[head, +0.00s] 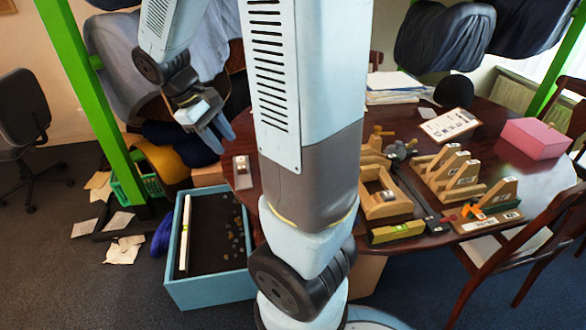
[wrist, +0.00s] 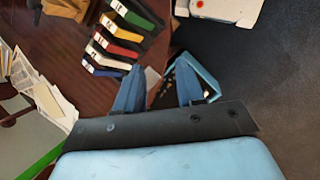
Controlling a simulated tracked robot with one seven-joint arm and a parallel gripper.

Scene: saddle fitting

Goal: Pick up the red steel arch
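In the wrist view, a red piece (wrist: 120,47) with a pale end lies in a row with yellow (wrist: 128,32), green (wrist: 138,17) and blue (wrist: 104,68) pieces on the dark table. It is too small to tell whether it is the arch. My arm hides that part of the table in the head view. My gripper (head: 221,142) is raised at the left of the head view, beyond the table's left edge. In the wrist view its two blue fingers (wrist: 160,88) are apart with nothing held between them. The red piece is beyond the left finger, well apart from it.
Wooden saddle-shaped stands (head: 455,175), a yellow-green level (head: 397,232) and a pink box (head: 535,138) are on the table's right part. A blue open tray (head: 212,290) with a pale bar (head: 186,233) stands left of the table. A green post (head: 95,110) rises near my gripper.

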